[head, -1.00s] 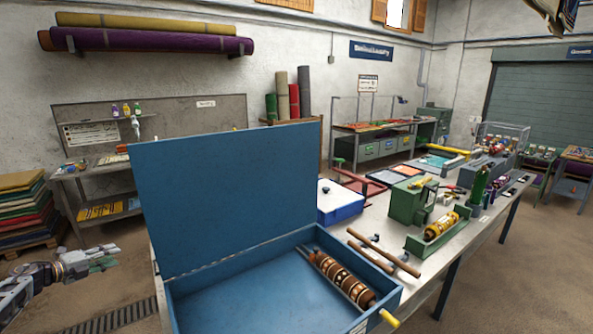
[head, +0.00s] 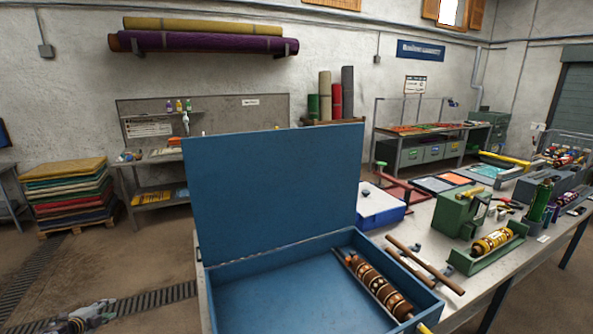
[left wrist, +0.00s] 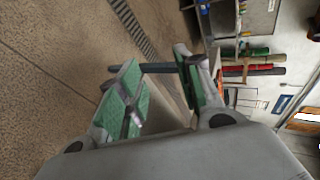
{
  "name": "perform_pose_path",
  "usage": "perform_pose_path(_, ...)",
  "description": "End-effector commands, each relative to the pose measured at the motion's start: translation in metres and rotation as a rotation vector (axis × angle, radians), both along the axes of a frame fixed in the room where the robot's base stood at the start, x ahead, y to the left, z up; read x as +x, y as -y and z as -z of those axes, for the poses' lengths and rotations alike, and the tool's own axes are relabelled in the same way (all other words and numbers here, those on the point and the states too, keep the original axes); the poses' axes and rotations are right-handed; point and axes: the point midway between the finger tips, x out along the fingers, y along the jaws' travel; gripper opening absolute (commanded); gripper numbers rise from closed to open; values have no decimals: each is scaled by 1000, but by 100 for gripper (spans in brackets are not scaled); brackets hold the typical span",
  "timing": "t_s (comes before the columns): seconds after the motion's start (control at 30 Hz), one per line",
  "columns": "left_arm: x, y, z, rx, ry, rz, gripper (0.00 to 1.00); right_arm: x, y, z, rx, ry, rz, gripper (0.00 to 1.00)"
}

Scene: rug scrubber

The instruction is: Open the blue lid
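The blue lid (head: 275,190) stands upright, wide open, at the back of the blue box (head: 268,308) in the head view. Inside the box, at its right, lies a brown patterned roller (head: 378,280). My left gripper (head: 98,313) shows at the bottom left of the head view, well left of the box and apart from it. In the left wrist view, my left gripper (left wrist: 158,88) has its green-padded fingers spread, with nothing between them.
The box stands on a long workbench (head: 480,300) with wooden rods (head: 425,265), a blue-and-white case (head: 379,208) and a green machine (head: 462,212) to its right. Stacked rugs (head: 68,195) sit at the left.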

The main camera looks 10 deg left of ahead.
Motion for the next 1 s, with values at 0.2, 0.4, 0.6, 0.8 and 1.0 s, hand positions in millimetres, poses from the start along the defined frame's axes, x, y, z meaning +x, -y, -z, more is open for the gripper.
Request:
perform_pose_path(0.2, -67, -34, 41, -22, -67, -172, 35, 0, 0, 0, 0, 0, 0, 42)
perform_pose_path(0.4, -133, -62, 71, -32, -127, -332, 35, 0, 1, 0, -1, 0, 0, 42)
perform_pose_path(0.6, -205, -89, 94, -33, -189, -494, 35, 0, 2, 0, -2, -1, -1, 42)
perform_pose_path(0.8, -279, -111, 110, -26, -250, -650, 35, 0, 3, 0, -3, 0, -1, 42)
perform_pose_path(1.0, -333, -124, 117, -16, -292, -761, 35, 0, 3, 0, -3, 0, -2, 42)
